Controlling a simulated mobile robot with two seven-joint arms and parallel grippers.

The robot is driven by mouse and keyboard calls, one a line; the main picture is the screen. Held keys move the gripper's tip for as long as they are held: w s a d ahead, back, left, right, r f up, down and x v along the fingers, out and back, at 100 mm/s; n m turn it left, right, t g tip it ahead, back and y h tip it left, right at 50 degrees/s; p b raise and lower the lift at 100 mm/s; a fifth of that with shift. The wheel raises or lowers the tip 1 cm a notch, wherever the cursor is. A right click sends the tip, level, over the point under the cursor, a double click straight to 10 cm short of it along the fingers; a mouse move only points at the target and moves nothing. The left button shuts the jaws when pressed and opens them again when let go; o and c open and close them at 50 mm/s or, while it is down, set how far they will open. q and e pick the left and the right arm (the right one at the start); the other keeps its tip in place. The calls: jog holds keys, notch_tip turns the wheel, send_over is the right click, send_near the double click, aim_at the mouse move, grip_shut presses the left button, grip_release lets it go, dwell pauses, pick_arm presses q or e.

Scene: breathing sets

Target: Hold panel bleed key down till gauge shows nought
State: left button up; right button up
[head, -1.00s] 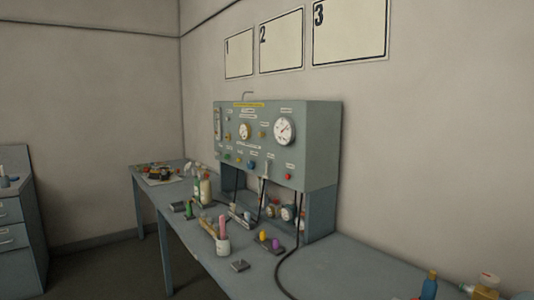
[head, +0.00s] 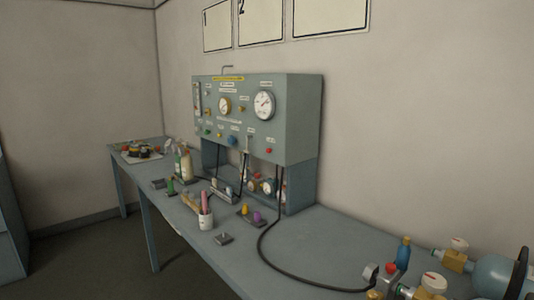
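The grey-green panel box (head: 300,118) stands on the bench in the middle of the head view. Its face carries a large white gauge (head: 264,106) at the right and a smaller gauge (head: 224,106) to the left. The large gauge's needle is too small to read for certain. A red key (head: 269,150) is at the lower right of the face, and a blue one (head: 232,141) is lower middle. Their labels are too small to read, so I cannot tell which is the bleed key. Neither gripper is in view.
The long bench (head: 320,240) runs along the wall. A black hose (head: 270,262) loops from the panel across it. A blue cylinder with valves (head: 490,274) lies at the right front.

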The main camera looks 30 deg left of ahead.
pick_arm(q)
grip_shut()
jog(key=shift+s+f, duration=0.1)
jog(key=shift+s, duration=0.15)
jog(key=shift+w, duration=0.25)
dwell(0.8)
